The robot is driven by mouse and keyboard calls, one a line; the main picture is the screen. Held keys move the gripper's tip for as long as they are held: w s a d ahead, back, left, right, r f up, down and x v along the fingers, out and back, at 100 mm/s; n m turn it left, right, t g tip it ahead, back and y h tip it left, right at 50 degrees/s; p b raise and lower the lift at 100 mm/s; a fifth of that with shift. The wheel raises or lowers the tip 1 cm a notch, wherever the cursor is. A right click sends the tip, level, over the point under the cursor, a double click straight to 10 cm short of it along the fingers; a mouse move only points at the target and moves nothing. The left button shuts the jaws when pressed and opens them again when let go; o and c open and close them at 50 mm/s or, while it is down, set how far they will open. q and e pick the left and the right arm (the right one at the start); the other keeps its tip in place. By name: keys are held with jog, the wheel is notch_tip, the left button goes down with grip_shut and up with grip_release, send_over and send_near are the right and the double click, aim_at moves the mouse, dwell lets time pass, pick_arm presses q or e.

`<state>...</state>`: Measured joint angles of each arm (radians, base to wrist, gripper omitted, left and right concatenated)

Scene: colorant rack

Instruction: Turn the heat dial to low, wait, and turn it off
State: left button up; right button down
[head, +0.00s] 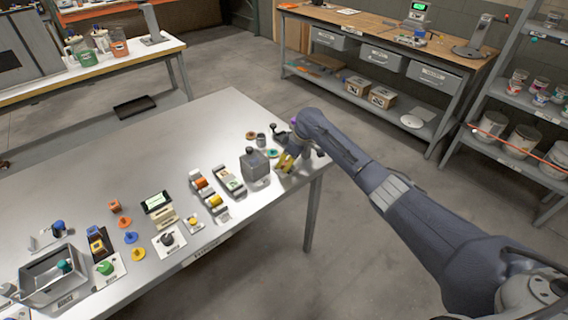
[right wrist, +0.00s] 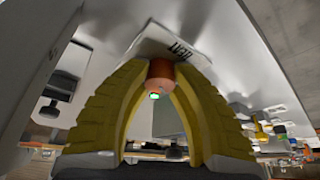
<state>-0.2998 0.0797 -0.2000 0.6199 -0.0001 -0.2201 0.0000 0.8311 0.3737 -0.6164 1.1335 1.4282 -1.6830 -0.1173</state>
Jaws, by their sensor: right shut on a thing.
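My right gripper (head: 286,163) is at the right end of the metal table, its yellow fingers low over the tabletop. In the right wrist view the fingers arch around a round orange-brown knob (right wrist: 160,73), and their tips are shut on it. The knob stands in front of a white plate (right wrist: 164,48) with dark lettering that is hard to read. It appears to be the heat dial; its pointer and setting cannot be made out. A small green light (right wrist: 154,96) shows just by the knob. In the head view my gripper hides the knob. My left gripper is not in view.
A grey box-shaped device (head: 255,167) stands just left of my right gripper. Small switch modules (head: 229,183), a black knob on a white plate (head: 168,241) and a green knob (head: 105,268) line the front edge. The middle of the metal table (head: 150,140) is clear.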

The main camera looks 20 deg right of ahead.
jog(key=m, duration=0.2)
jog(key=m+t+h, duration=0.1)
jog(key=m, duration=0.2)
jog(key=shift+m+t, duration=0.3)
jog(key=m+h, duration=0.1)
jog(key=m, duration=0.2)
jog(key=m+h, duration=0.1)
jog(key=m, duration=0.1)
jog(key=shift+m+t+h, duration=0.3)
jog(key=shift+m, duration=0.1)
jog(key=shift+w+r, duration=0.1)
jog(key=c, duration=1.1)
grip_release()
jog(key=shift+o, duration=0.2)
jog(key=v, duration=1.2)
jog(key=shift+a, duration=0.1)
